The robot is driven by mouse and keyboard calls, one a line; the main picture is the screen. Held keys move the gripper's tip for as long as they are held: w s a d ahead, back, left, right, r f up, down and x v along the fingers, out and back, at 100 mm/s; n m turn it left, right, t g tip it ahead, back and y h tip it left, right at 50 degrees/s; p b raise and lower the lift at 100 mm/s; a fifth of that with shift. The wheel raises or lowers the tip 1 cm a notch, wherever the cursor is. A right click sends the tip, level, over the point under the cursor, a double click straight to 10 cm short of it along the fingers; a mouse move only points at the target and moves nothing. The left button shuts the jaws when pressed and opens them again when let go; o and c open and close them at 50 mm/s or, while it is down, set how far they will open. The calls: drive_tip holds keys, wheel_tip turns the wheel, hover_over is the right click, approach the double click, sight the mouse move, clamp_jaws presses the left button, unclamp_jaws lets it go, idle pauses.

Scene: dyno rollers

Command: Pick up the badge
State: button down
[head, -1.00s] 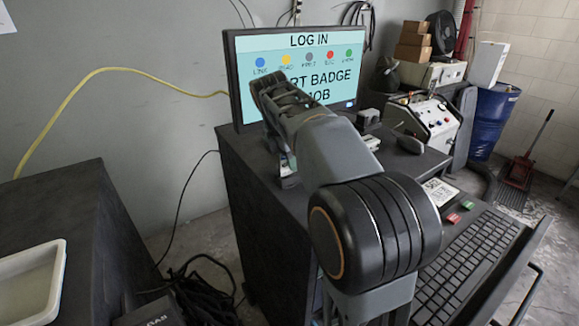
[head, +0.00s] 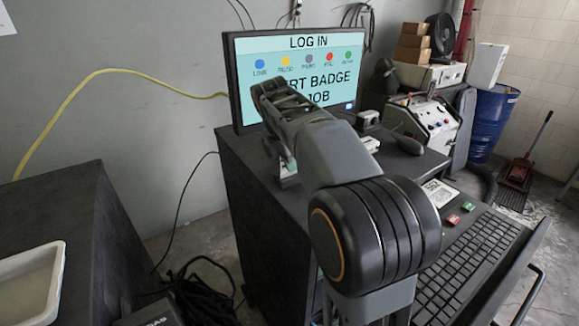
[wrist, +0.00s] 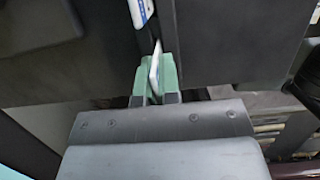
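In the wrist view the badge (wrist: 155,70) is a thin white card, seen almost edge-on and tilted slightly. My gripper (wrist: 156,82) has green fingers set close together, one on each side of the card, and they look shut on it. The card's far end points towards a white and blue item (wrist: 140,12) at the top of the view. In the head view my gripper (head: 286,165) is low over the left part of the dark cabinet top, in front of the monitor. My arm hides most of that spot, and the badge is not clear there.
The monitor (head: 252,88) reads "LOG IN" and part of an insert-badge message. A keyboard (head: 470,262), a green and a red button, and a printed label (head: 440,192) lie to the right of my arm. A mouse (head: 409,145) is behind. A white tray (head: 58,262) is at left.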

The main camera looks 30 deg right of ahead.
drive_tip(key=shift+r, duration=0.15)
drive_tip(key=shift+r, duration=0.25)
wheel_tip(320, 180, up, 2)
drive_tip(key=shift+r, duration=0.1)
drive_tip(key=s+a+r+p, duration=0.1)
drive_tip(key=s+r+p, duration=0.4)
drive_tip(key=s+r, duration=0.9)
drive_tip(key=shift+v, duration=1.05)
drive_tip(key=shift+d, duration=0.1)
